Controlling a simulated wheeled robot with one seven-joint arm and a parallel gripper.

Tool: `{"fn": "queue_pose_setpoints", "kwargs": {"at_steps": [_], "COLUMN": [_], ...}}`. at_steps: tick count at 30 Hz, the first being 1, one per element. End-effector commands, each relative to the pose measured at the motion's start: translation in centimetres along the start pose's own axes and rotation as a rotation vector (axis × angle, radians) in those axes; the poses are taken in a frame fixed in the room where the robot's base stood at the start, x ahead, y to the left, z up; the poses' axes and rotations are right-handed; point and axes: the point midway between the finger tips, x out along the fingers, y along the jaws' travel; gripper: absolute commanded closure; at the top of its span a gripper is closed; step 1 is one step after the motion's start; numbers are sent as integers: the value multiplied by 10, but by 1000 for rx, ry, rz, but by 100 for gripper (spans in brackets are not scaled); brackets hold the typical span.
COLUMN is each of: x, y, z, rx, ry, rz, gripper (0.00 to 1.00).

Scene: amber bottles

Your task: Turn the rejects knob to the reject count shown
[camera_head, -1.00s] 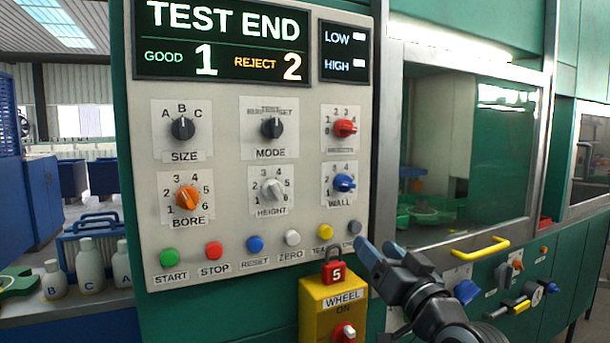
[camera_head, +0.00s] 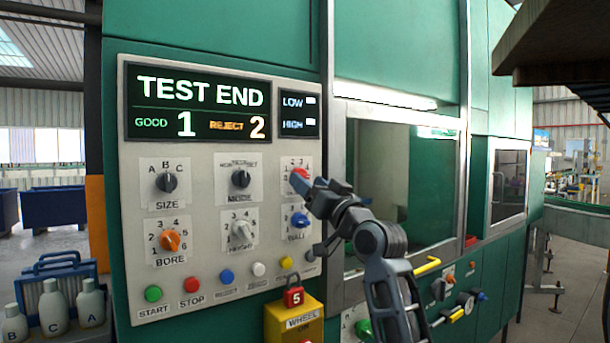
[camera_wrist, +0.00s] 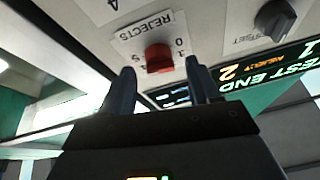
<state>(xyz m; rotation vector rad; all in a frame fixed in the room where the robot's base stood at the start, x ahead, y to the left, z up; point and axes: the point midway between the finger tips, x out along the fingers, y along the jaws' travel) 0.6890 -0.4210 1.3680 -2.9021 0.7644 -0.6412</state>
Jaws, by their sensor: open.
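The red rejects knob (camera_head: 299,174) is at the right of the panel's upper knob row. In the wrist view the red knob (camera_wrist: 159,58) shows upside down beside its REJECTS label, between my two fingertips and a little beyond them. My gripper (camera_head: 305,186) is open at the knob, partly covering it and its scale in the head view. I cannot tell whether a finger touches it. The knob's pointer setting is not readable. The display (camera_head: 198,107) reads TEST END, GOOD 1, REJECT 2.
The blue wall knob (camera_head: 299,219) sits just below, close to my gripper. The dark mode knob (camera_head: 240,179) is to the left. Coloured buttons line the panel's bottom. A yellow box with a red lock (camera_head: 294,297) is below. A window (camera_head: 400,190) lies to the right.

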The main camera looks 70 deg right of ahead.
Motion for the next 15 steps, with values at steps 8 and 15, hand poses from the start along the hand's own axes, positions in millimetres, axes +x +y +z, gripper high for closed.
{"fn": "queue_pose_setpoints", "kwargs": {"at_steps": [8, 15], "x": [21, 21], "y": [0, 0], "z": [0, 0], "rx": [0, 0], "ry": [0, 0], "rz": [0, 0], "gripper": [39, 39]}}
